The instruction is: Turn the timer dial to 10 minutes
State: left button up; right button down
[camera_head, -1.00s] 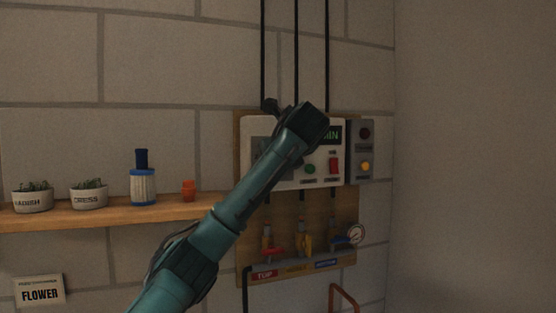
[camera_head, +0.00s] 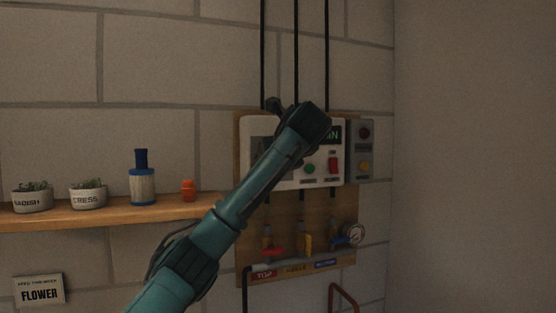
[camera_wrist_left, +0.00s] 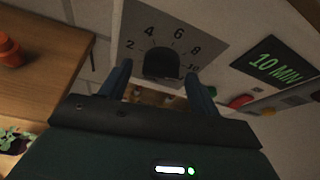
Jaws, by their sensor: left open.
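The timer dial (camera_wrist_left: 162,64) is a dark round knob on a grey scale plate (camera_wrist_left: 190,36) numbered 2 to 10 in the left wrist view. Which mark it points to is too dark to read. My left gripper (camera_wrist_left: 159,82) is open, with one finger on each side of the dial; I cannot tell whether they touch it. The display (camera_wrist_left: 275,62) beside it reads 10 MIN in green. In the head view my left arm covers the dial and most of the white control box (camera_head: 256,124). My right gripper is in neither view.
A green button (camera_head: 310,168) and red switch (camera_head: 333,164) sit on the box, with a lamp panel (camera_head: 361,148) to its right. Valves on a pipe (camera_head: 296,269) are below. A wooden shelf (camera_head: 110,213) with pots and a blue bottle (camera_head: 142,185) is at left.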

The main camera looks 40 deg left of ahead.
pick_arm(q)
jog(key=b+v, duration=1.3)
jog(key=b, duration=0.1)
jog(key=shift+b, duration=0.3)
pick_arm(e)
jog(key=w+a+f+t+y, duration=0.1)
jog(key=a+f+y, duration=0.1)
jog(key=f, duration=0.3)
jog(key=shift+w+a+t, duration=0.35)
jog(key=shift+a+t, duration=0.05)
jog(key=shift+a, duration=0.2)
pick_arm(q)
jog(key=shift+r, duration=0.1)
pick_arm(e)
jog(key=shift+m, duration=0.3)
